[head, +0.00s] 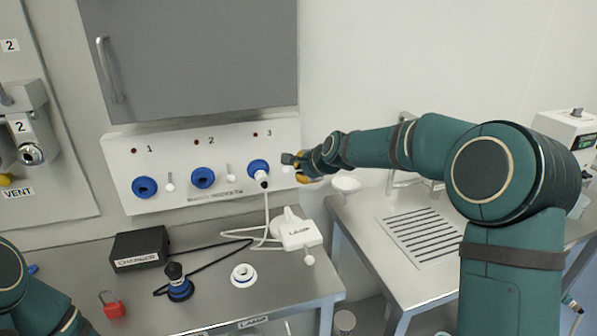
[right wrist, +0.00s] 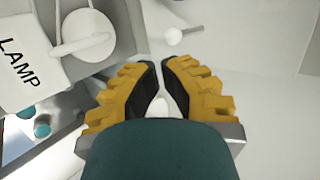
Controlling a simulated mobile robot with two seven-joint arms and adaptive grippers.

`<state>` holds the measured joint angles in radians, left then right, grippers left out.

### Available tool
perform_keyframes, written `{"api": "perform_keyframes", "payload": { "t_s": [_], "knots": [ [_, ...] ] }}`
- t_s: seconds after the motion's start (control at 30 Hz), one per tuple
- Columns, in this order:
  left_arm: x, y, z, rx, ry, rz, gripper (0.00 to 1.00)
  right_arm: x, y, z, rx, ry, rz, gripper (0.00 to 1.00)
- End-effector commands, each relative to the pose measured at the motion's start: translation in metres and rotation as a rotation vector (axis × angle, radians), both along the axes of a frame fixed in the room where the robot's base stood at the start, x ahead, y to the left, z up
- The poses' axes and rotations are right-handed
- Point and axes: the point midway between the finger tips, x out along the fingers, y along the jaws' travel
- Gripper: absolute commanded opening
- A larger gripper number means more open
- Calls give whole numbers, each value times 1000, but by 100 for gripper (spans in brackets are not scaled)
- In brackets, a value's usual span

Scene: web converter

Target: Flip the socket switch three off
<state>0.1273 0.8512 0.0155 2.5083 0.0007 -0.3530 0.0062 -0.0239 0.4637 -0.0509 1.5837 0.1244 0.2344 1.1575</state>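A white wall panel (head: 222,187) carries sockets and switches numbered one to three. Socket three (head: 258,168) is blue with a white plug (head: 262,178) in it. To its right, a small white piece, apparently switch three (head: 287,169), shows just left of my right gripper (head: 297,168); the gripper partly covers it. In the right wrist view the yellow fingers with black pads (right wrist: 160,66) have their tips almost together. A white knob on a stem (right wrist: 173,37) shows beyond the tips; I cannot tell whether they touch anything. My left gripper is out of view.
Switches one (head: 170,182) and two (head: 231,172) stand beside empty sockets. A grey cabinet (head: 190,55) hangs above.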

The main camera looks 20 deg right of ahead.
Motion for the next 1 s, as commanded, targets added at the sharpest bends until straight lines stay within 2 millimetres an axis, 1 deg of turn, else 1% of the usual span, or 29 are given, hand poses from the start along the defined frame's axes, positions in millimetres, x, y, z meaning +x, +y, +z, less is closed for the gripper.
{"api": "perform_keyframes", "payload": {
  "t_s": [0.03,0.2,0.3,0.43,0.63,1.0],
  "knots": [
    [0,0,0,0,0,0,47,-13,-3,4,1,-1,-1,0],
    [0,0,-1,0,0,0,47,-46,-11,10,1,-1,-1,0],
    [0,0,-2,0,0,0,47,-63,-15,13,1,-1,-1,0],
    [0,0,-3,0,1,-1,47,-80,-19,16,1,-1,-1,0],
    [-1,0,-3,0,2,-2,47,-93,-22,19,1,0,-1,0],
    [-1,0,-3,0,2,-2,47,-94,-22,19,0,0,0,0]
  ]
}}
